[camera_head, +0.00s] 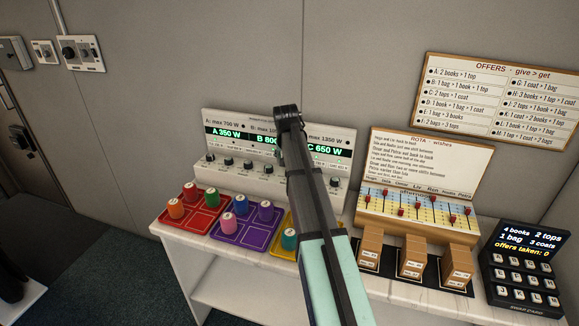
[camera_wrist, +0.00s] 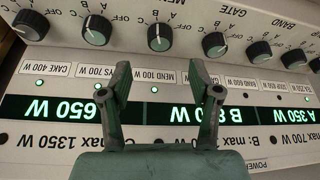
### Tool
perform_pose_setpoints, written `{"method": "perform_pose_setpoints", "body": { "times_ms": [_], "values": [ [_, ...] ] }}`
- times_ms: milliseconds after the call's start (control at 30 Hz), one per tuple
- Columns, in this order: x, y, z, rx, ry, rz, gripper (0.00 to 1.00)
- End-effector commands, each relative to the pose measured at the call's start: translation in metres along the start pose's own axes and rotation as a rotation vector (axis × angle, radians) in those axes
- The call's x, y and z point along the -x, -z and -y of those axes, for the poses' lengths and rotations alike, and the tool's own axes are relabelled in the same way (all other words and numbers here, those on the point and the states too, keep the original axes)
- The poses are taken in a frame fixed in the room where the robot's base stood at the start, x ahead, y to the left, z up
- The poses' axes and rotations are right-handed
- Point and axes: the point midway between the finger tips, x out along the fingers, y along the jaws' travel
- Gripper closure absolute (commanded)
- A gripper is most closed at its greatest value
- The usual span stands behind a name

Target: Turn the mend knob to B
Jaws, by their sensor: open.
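The mend knob (camera_wrist: 160,36) is a black dial with a white pointer in the upside-down wrist view, above the tag reading MEND 100 W. It stands upright on the console's sloped face, beyond my fingertips, with nothing touching it. I cannot read its setting for certain. My gripper (camera_wrist: 168,82) is open and empty, its two fingers pointing at the knob row and spanning the mend tag. In the head view my gripper (camera_head: 287,112) is in front of the console (camera_head: 235,121), and my arm hides part of its middle.
Similar knobs stand close on both sides, including one to the left (camera_wrist: 97,28) and one to the right (camera_wrist: 214,44). The green power displays (camera_head: 228,133) read A 350 W and C 650 W; B is partly covered. Red (camera_head: 208,222) and purple (camera_head: 232,238) trays with pegs lie in front.

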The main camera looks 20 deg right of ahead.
Motion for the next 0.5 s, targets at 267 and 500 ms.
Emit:
{"method": "perform_pose_setpoints", "body": {
  "times_ms": [267, 500],
  "values": [
    [0.038, 0.0, 0.0, 0.0, 0.0, 0.0, 0.37],
    [0.045, 0.0, 0.0, 0.0, 0.0, 0.0, 0.37]
  ]
}}
